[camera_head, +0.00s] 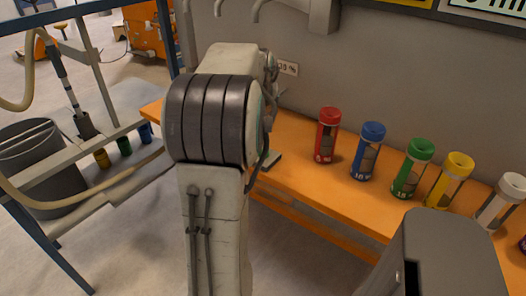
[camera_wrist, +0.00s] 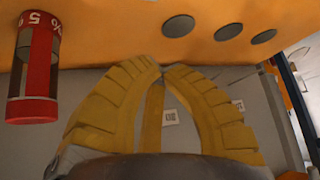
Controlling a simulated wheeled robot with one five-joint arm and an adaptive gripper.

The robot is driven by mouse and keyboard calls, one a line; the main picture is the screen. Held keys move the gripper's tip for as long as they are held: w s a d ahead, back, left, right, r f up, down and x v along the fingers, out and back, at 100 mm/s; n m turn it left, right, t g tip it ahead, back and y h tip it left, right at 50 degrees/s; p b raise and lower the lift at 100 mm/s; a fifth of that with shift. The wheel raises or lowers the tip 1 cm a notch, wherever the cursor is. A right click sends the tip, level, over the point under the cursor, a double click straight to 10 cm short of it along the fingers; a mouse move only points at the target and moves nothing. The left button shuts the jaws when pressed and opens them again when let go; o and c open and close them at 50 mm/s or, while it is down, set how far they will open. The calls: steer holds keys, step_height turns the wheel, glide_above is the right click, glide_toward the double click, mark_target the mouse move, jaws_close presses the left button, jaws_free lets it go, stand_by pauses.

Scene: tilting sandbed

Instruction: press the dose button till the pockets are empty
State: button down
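My gripper (camera_wrist: 160,68) has yellow ribbed fingers, and their tips meet in the wrist view with nothing seen held between them. In the head view my arm hides the gripper. Capped tubes stand in a row on the orange shelf (camera_head: 325,196): red (camera_head: 327,135), blue (camera_head: 368,152), green (camera_head: 412,168), yellow (camera_head: 448,181) and white (camera_head: 501,201). The red tube (camera_wrist: 34,70) also shows upside down in the wrist view, left of the fingers and apart from them. Dark round spots (camera_wrist: 229,30) mark the orange surface there; I cannot tell whether they are pockets. I cannot make out a dose button.
A blue-framed rig (camera_head: 75,150) stands at the left with a dark bucket (camera_head: 40,165) and small coloured canisters (camera_head: 124,146). A grey wall (camera_head: 400,85) rises behind the shelf. A grey housing (camera_head: 445,250) fills the lower right.

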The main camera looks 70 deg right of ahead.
steer(key=shift+f, duration=0.15)
step_height(320, 180, down, 9)
steer(key=b, duration=0.7)
steer(key=shift+r, duration=0.2)
steer(key=shift+f, duration=0.15)
stand_by(1.2)
steer(key=shift+f+b, duration=0.25)
steer(key=shift+b, duration=0.15)
steer(key=shift+f+b, duration=0.5)
steer(key=shift+f, duration=0.1)
stand_by(0.8)
steer(key=shift+r, duration=0.25)
steer(key=shift+r+p, duration=0.8)
steer(key=shift+r, duration=0.1)
steer(key=shift+r+p, duration=2.05)
steer(key=shift+r, duration=0.35)
